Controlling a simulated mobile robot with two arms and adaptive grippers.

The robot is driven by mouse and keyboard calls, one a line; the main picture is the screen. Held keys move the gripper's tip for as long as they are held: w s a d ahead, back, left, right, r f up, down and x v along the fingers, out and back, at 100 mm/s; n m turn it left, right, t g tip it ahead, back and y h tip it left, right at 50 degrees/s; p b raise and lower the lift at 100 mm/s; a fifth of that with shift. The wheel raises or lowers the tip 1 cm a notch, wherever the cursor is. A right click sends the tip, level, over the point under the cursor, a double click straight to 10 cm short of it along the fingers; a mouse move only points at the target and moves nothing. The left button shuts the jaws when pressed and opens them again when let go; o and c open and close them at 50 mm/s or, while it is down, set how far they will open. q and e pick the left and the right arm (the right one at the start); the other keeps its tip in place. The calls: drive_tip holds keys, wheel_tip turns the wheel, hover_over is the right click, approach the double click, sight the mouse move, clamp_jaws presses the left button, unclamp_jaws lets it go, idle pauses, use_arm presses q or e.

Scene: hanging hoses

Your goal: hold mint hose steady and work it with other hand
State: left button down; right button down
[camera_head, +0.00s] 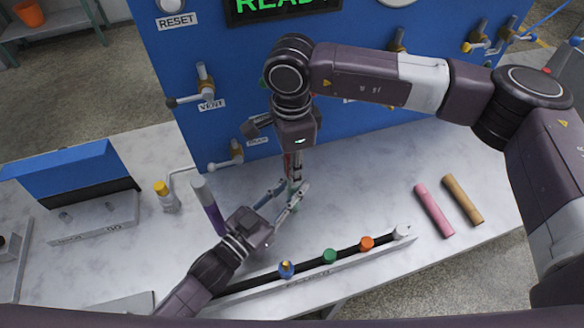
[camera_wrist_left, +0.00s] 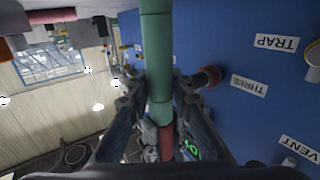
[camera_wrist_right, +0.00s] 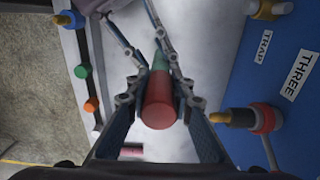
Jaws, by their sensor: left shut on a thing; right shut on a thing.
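The mint hose (camera_wrist_left: 158,50) runs down the left wrist view as a green tube. My left gripper (camera_head: 292,196), low over the bench, is shut on it. A red cylindrical piece (camera_wrist_right: 158,105) sits between the fingers of my right gripper (camera_wrist_right: 158,88), which is shut on it. In the head view this gripper points down just above the left one, and the red piece (camera_head: 289,163) shows partly. The red piece and mint hose look in line, one above the other. Whether they are joined is hidden by the fingers.
A blue panel (camera_head: 170,60) with labelled valves stands close behind. A purple hose (camera_head: 208,205) stands beside my left arm. A rail (camera_head: 310,272) with coloured fittings lies in front. A pink hose (camera_head: 433,210) and tan hose (camera_head: 462,200) lie at right. A blue-lidded box (camera_head: 80,185) is at left.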

use_arm(q)
drive_tip(key=shift+s+a+f, duration=0.1)
drive_tip(key=shift+f, duration=0.6)
use_arm(e)
drive_tip(key=shift+a+r, duration=0.15)
drive_tip(key=shift+r, duration=0.35)
use_arm(q)
drive_tip(key=shift+r, duration=0.25)
use_arm(e)
drive_tip(key=shift+r, duration=2.25)
use_arm(q)
drive_tip(key=shift+r, duration=0.1)
use_arm(e)
drive_tip(key=shift+r, duration=1.5)
use_arm(q)
drive_tip(key=c, duration=1.7)
unclamp_jaws()
drive_tip(key=shift+o, duration=0.2)
